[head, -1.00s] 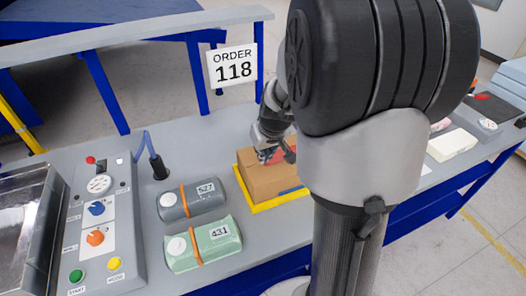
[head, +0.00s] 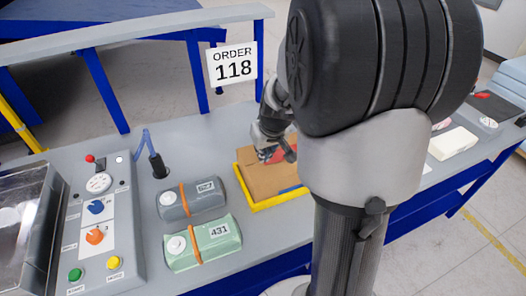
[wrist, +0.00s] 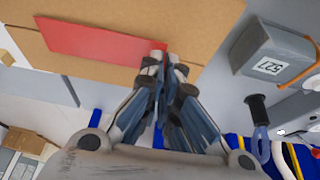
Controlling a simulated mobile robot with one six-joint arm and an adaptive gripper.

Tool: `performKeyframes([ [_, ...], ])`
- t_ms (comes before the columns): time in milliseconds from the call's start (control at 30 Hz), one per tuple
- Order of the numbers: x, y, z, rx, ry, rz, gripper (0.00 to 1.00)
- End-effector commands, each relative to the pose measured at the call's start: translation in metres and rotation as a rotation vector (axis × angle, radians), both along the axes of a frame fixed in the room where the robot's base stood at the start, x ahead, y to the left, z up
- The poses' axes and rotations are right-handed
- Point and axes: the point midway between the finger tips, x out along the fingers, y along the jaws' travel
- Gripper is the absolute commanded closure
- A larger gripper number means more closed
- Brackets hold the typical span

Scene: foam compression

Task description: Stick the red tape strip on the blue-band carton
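The brown carton (head: 262,181) stands inside the yellow-edged tray (head: 243,188) at mid-table. A bit of blue (head: 291,189) shows low on its near side; my arm hides the rest. My gripper (head: 277,153) is over the carton's far part. In the wrist view my fingers (wrist: 163,52) are together at the right end of the red tape strip (wrist: 88,42) and appear shut on it. The strip spreads left over the brown carton surface (wrist: 205,25). I cannot tell whether it touches. Some red (head: 288,152) also shows beside my gripper in the head view.
A grey canister (head: 190,201) marked 527 and a green one (head: 203,243) marked 431 lie left of the tray. A control panel (head: 97,225) stands farther left. An ORDER 118 sign (head: 232,64) stands behind. A white block (head: 452,143) is at the right.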

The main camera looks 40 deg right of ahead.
Motion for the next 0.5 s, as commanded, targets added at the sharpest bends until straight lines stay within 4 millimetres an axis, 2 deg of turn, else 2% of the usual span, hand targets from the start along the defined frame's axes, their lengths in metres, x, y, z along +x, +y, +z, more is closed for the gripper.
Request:
performKeyframes([
  [500,0.0,0.0,-0.0038,0.0,0.0,0.0,1.0],
])
